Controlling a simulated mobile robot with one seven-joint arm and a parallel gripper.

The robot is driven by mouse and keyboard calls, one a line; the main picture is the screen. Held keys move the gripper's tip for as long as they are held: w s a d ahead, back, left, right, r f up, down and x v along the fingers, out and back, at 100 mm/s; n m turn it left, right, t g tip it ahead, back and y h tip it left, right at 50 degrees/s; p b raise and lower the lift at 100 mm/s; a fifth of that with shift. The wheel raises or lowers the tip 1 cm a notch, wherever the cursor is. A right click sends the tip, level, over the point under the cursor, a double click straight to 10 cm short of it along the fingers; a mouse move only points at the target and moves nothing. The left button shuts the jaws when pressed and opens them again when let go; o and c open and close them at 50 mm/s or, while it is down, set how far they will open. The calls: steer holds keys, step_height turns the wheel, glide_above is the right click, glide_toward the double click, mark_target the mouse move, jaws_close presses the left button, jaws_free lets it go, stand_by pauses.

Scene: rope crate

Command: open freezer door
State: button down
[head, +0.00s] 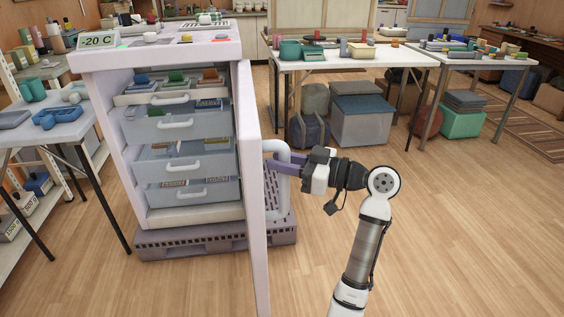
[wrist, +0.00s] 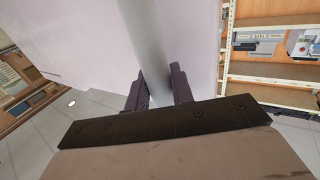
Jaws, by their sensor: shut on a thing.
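The white freezer (head: 155,55) stands at the left in the head view, with several drawers showing inside. Its door (head: 257,200) is swung open and seen nearly edge-on. The white bar handle (head: 284,182) is on the door's right side. My gripper (head: 280,168) is shut on this handle, with its purple fingers on either side of the bar. In the wrist view the handle (wrist: 145,50) runs between the two fingers (wrist: 158,88), in front of the pale door face (wrist: 85,45). The fingertips are partly hidden.
The freezer rests on a brown pallet (head: 200,240). A table (head: 18,135) with teal items stands close at left. White tables (head: 345,62) with boxes beneath stand behind my gripper. The wooden floor (head: 460,230) to the right is clear.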

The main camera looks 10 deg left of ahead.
steer(key=shift+s+d, duration=0.1)
steer(key=c, duration=1.3)
jaws_free()
steer(key=shift+o, duration=0.2)
steer(key=v, duration=1.3)
steer(key=shift+d+b, duration=0.35)
steer(key=shift+d, duration=0.05)
steer(key=shift+d, duration=0.15)
